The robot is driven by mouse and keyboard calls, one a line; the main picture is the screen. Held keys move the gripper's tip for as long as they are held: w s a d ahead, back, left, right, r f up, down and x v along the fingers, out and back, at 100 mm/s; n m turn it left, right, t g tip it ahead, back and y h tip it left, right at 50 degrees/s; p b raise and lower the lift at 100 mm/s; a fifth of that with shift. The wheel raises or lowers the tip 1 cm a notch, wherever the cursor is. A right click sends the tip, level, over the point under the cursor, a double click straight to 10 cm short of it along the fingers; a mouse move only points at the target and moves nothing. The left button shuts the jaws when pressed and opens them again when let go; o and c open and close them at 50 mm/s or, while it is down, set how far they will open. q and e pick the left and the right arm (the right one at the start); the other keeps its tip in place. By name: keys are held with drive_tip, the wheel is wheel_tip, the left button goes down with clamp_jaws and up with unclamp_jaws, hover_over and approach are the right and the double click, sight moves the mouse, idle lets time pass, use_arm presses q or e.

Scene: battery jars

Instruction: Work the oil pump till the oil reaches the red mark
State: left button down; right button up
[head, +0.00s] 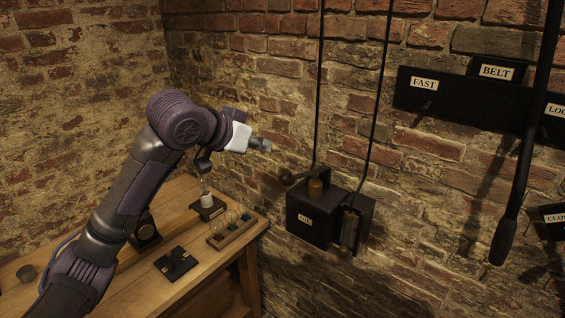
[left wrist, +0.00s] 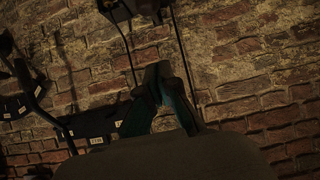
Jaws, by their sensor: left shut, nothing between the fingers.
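The oil pump is a black box (head: 312,222) labelled "OIL", fixed to the brick wall right of the table. A brass cap (head: 315,188) is on its top, and a dark lever with a round knob (head: 287,178) sticks out to the left. A narrow upright gauge (head: 350,226) is at its right side; I cannot make out an oil level or red mark. My left gripper (head: 266,147) is shut and empty, above and left of the knob, apart from it. In the left wrist view its fingertips (left wrist: 158,72) meet, with part of the pump at the top edge.
A wooden table (head: 200,262) below my left arm holds a rack of small jars (head: 232,234), a black plate (head: 176,263) and a small white-topped item (head: 207,203). Two thin dark lines run up the wall from the pump. A long black lever (head: 508,225) hangs at right by labelled plates.

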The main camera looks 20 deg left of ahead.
use_arm(q)
drive_tip(key=shift+w+f, duration=0.15)
drive_tip(key=p, duration=0.5)
hover_over(283, 177)
drive_tip(key=w, duration=0.1)
drive_tip(key=f, duration=0.5)
drive_tip(key=shift+w+d, duration=0.15)
drive_tip(key=shift+d, duration=0.2)
drive_tip(key=f, duration=0.2)
drive_tip(key=s+p, duration=0.1)
drive_tip(key=shift+a+f, duration=0.25)
drive_tip(key=shift+f, duration=0.15)
drive_tip(key=shift+s+a+f, duration=0.2)
drive_tip(key=shift+s+f, duration=0.1)
drive_tip(key=shift+f, duration=0.25)
drive_tip(key=shift+w+d+f, duration=0.1)
drive_tip(key=shift+d, duration=0.05)
